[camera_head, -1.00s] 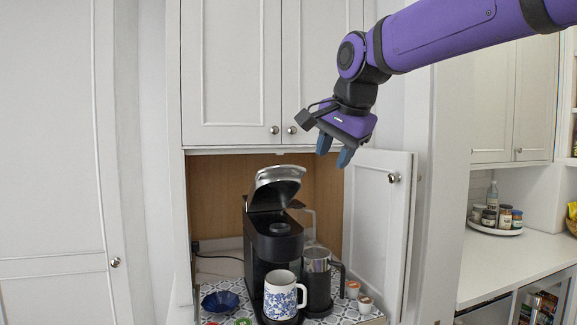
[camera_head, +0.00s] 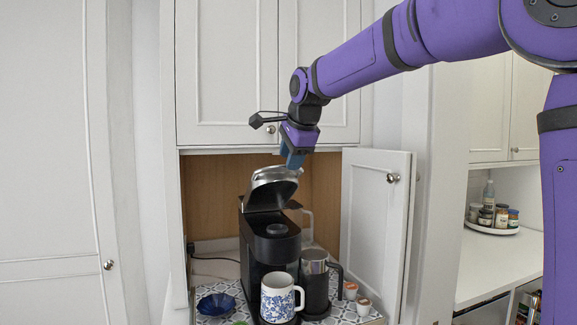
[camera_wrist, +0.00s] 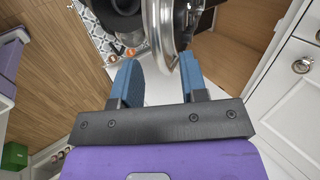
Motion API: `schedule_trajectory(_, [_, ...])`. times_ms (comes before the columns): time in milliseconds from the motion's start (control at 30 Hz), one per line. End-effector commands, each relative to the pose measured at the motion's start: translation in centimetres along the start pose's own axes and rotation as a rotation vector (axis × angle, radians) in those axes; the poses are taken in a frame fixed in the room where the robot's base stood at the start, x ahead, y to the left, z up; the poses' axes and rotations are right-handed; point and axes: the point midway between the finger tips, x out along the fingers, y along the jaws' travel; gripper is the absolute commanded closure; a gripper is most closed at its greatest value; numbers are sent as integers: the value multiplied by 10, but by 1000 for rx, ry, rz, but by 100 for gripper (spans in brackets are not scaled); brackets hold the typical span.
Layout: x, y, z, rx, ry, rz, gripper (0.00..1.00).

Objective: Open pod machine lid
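The black pod machine (camera_head: 270,245) stands in the open cabinet nook. Its silver-rimmed lid (camera_head: 272,177) is raised and tilted up at a steep angle. My gripper (camera_head: 292,163) is just above the lid's upper right edge, with its blue fingers pointing down. In the wrist view the fingers of my gripper (camera_wrist: 161,62) are apart, and the lid's silver rim (camera_wrist: 163,35) shows between and beyond their tips. I cannot tell whether a finger touches the rim. Nothing is held.
A blue-and-white mug (camera_head: 278,298) stands at the machine's front. A dark frother jug (camera_head: 315,285) is to its right, by coffee pods (camera_head: 351,290). A blue bowl (camera_head: 216,304) is at left. The open cabinet door (camera_head: 375,230) bounds the right; upper cabinets (camera_head: 228,75) are behind my arm.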

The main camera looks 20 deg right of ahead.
Motion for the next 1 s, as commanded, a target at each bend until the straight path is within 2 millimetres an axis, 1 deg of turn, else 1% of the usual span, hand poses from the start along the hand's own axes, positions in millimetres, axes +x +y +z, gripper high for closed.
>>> schedule_trajectory(33, [8,0,0,0,0,2,60])
schedule_trajectory(200, [24,0,0,0,0,1,60])
schedule_trajectory(333, [28,0,0,-1,0,0,60])
schedule_trajectory(567, [29,0,0,-1,0,-1,60])
schedule_trajectory(600, [29,0,0,-1,0,-1,62])
schedule_trajectory(767, [29,0,0,0,0,0,99])
schedule_trajectory(1000, [29,0,0,-1,0,2,100])
